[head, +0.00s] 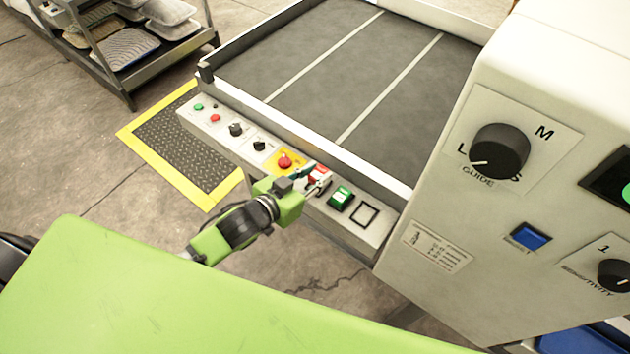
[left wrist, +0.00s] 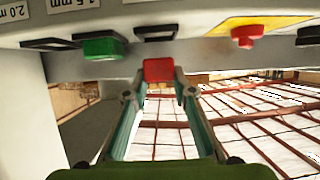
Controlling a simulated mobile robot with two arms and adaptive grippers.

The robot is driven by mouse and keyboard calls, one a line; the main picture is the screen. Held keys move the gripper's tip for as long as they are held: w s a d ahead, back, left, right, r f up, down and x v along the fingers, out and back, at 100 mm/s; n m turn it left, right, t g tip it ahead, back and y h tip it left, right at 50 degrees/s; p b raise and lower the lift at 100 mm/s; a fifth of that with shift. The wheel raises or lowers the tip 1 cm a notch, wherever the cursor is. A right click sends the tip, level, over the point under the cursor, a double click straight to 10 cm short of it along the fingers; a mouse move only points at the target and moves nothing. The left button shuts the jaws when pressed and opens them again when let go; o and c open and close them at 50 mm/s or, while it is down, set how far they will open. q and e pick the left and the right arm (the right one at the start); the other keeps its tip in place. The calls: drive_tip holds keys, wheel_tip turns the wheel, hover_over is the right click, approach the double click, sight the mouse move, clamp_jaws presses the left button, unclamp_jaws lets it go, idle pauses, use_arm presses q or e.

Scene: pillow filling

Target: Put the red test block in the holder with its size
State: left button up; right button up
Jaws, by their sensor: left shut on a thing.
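The red test block (head: 320,174) is between the fingertips of my left gripper (head: 313,182), at the front control ledge. In the left wrist view the red block (left wrist: 158,70) sits between both fingers (left wrist: 159,84), which are shut on it. A dark-rimmed holder (left wrist: 155,32) shows just beyond it, and a gap shows between block and holder. The green block (head: 341,198) sits in the slot beside it, also seen in the left wrist view (left wrist: 102,46). An empty holder (head: 364,215) is at the ledge's right end. My right gripper is not in view.
A red stop button on a yellow plate (head: 285,161) is just left of the gripper. Knobs and small buttons continue leftward. A white machine housing (head: 430,225) stands at the right. Size labels (left wrist: 68,4) in the left wrist view are partly cut off.

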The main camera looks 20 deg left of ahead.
sight(313, 184)
use_arm(q)
drive_tip(key=shift+f, duration=1.55)
drive_tip(key=shift+f, duration=0.15)
drive_tip(key=o, duration=1.1)
drive_tip(key=shift+s+r, duration=0.15)
drive_tip(key=shift+r, duration=0.05)
drive_tip(key=v, duration=1.1)
drive_tip(key=shift+s+a+r, duration=0.2)
drive_tip(key=shift+s, duration=0.05)
